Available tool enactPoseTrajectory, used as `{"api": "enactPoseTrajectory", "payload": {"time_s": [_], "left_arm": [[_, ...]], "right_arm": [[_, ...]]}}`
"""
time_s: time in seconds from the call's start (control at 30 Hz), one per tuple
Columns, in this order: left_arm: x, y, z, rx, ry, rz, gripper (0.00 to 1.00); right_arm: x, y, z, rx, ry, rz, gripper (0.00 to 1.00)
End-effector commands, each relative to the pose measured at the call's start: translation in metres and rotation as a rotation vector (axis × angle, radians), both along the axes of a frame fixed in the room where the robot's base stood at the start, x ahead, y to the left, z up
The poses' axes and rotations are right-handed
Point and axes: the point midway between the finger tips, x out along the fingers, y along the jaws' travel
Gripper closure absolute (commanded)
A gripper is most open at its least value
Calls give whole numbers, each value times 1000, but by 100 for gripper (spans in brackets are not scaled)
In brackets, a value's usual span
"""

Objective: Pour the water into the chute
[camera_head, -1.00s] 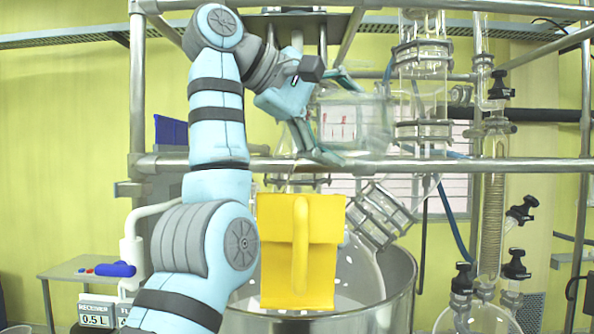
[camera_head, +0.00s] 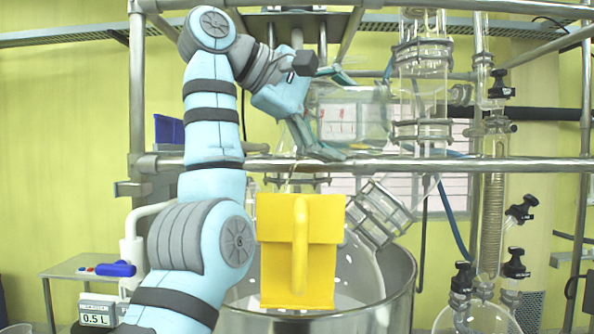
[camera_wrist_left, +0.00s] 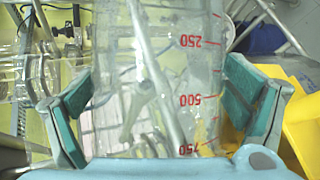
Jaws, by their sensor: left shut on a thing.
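A clear glass beaker (camera_head: 350,118) with red volume marks lies tipped on its side, held high above the yellow piece. It also fills the middle of the left wrist view (camera_wrist_left: 150,90), where the marks 250, 500 and 750 show. My left gripper (camera_head: 325,112) is shut around it, with a finger on each side of the glass (camera_wrist_left: 160,110). A yellow box-like piece with a raised handle-like ridge (camera_head: 300,250), which may be the chute, stands below at the metal vessel. The water level cannot be made out. My right gripper is not in view.
A steel rail (camera_head: 450,165) crosses just below the beaker. A large metal vessel (camera_head: 400,300) stands behind and around the yellow piece. Glass columns (camera_head: 424,70) and a tilted glass flange (camera_head: 382,212) are close on the right. A small table (camera_head: 75,270) is at left.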

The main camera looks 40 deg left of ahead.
Motion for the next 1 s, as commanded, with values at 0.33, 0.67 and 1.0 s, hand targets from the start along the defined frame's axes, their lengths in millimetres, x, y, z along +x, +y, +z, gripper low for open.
{"api": "enactPoseTrajectory", "payload": {"time_s": [0.33,0.67,1.0], "left_arm": [[0,2,3,-34,0,0,53],[0,5,7,-74,1,1,53],[0,8,10,-115,2,1,53]], "right_arm": [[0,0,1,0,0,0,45],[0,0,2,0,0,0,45],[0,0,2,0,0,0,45]]}}
